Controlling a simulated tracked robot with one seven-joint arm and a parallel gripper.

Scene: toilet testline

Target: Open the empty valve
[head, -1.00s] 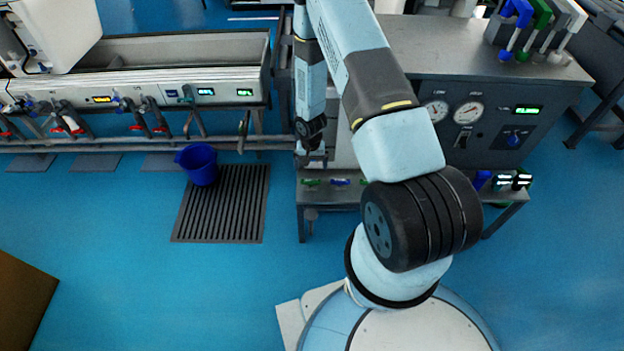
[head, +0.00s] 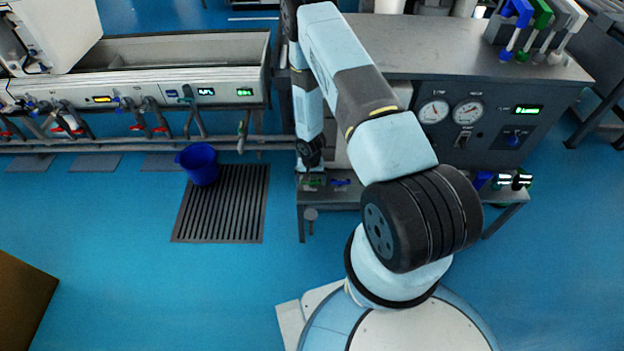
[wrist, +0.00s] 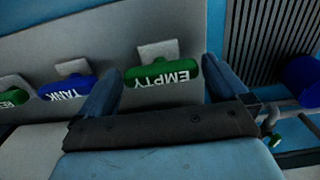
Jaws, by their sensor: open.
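The empty valve (wrist: 162,74) is a green handle with upside-down white "EMPTY" lettering, on a grey panel in the wrist view. My gripper (wrist: 165,84) is open, with one dark blue finger left of the green handle and one right of it. I cannot tell whether either finger touches it. In the head view, my gripper (head: 312,170) is at the left end of the bench's lower shelf, over a green handle (head: 314,182) that it partly covers.
A blue handle marked "TANK" (wrist: 66,91) sits just left of the empty valve in the wrist view, with another green handle (wrist: 14,97) further left. Open blue floor lies in front.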

